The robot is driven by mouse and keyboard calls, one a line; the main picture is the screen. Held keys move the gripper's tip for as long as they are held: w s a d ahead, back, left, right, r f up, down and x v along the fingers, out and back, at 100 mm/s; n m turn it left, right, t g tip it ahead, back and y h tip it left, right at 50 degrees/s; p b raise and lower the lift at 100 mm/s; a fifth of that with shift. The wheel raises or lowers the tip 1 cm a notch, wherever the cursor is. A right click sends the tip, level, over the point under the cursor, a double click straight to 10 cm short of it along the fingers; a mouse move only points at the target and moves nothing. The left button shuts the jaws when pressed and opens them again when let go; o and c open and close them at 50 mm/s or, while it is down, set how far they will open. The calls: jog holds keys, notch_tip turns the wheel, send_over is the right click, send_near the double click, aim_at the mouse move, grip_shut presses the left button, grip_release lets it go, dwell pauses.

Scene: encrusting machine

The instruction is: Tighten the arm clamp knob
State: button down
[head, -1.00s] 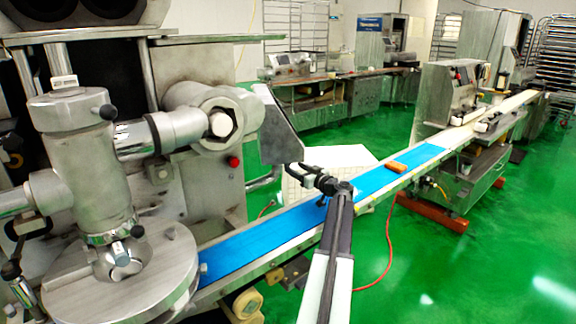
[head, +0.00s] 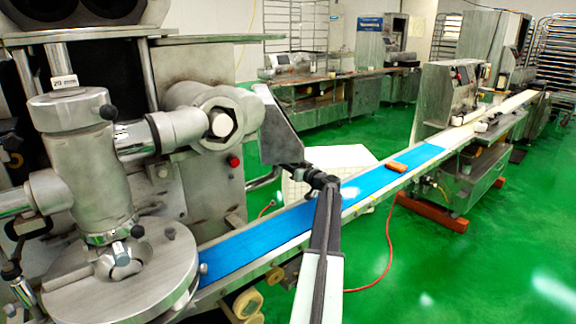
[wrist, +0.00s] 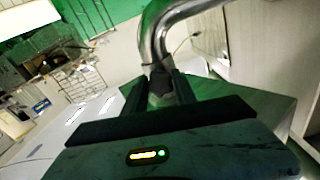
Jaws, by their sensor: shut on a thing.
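In the wrist view, my gripper (wrist: 162,88) is shut on a small dark knob (wrist: 160,82) at the lower end of a bent, shiny metal tube (wrist: 152,40). The fingers sit on both sides of the knob and hide part of it. In the head view, my gripper (head: 300,170) is beside the lower corner of the grey slanted panel (head: 275,125), close to the bent tube (head: 263,180). The knob cannot be made out there. How tight it is cannot be seen.
The blue conveyor belt (head: 245,245) runs below my arm, with an orange-brown block (head: 396,166) on it. The large metal machine (head: 85,170) with its round plate stands close on the left. Green floor (head: 460,275) is open to the right.

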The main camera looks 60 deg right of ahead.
jog(key=m, duration=0.3)
jog(key=shift+m, duration=0.3)
jog(key=c, duration=1)
grip_release()
jog(key=shift+s, duration=0.1)
jog(key=v, duration=0.7)
jog(key=shift+s, duration=0.3)
jog(key=shift+a, duration=0.1)
